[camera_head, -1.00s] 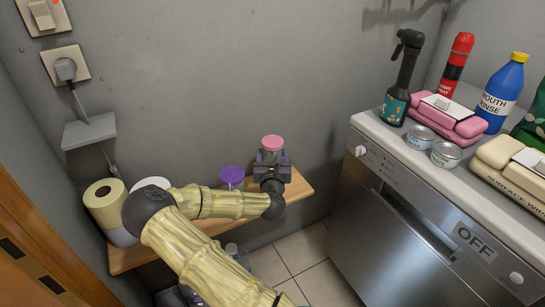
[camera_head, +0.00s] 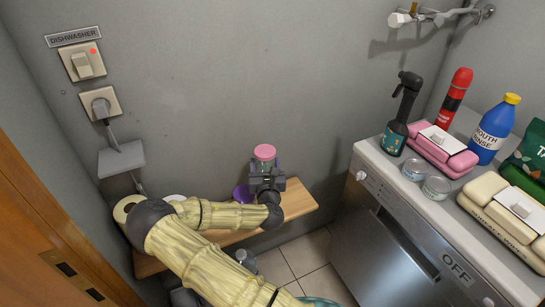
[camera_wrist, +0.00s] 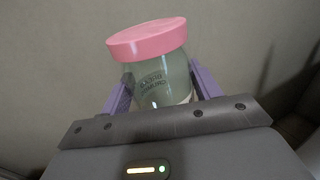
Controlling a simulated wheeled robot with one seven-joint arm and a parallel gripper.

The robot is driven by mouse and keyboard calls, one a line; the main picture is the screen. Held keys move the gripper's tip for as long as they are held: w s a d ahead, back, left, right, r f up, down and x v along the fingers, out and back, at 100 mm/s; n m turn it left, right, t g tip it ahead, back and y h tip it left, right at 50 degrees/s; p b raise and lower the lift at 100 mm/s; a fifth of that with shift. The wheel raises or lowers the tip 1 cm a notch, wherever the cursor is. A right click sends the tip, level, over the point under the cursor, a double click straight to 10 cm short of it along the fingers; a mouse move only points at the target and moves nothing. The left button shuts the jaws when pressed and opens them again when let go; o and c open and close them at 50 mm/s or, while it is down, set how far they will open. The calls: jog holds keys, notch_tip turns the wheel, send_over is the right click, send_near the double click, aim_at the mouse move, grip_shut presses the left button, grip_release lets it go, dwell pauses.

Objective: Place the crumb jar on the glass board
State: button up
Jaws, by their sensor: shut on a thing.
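The crumb jar, a clear jar with a pink lid (camera_head: 264,152), is in my gripper (camera_head: 266,172) in the head view. In the wrist view the jar (camera_wrist: 163,82) stands slightly tilted, with dark lettering on its glass. The purple fingers of my gripper (camera_wrist: 160,92) are shut on its two sides. In the head view it appears above the wooden shelf, close to the wall; my gripper hides its lower part. I cannot make out a glass board in either view.

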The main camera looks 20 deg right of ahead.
jog(key=s+a+r+n+y+p, duration=0.1)
jog(key=s+a+r+y+p, duration=0.1)
jog(key=a+r+p, duration=0.2)
jog(key=s+a+r+n+y+p, duration=0.1)
jog(key=s+a+r+y+p, duration=0.1)
jog(key=r+p, duration=0.9)
jog(key=s+a+r+n+t+y+p, duration=0.1)
jog(key=s+a+r+p, duration=0.2)
jog(key=p, duration=1.6)
notch_tip(320, 180, up, 5)
jog(key=a, duration=0.2)
jog(key=shift+s+a+n+y+p, duration=0.15)
jog(key=shift+a+n+y+p, duration=0.15)
jog(key=shift+n+y+p, duration=0.1)
jog(key=shift+r, duration=0.1)
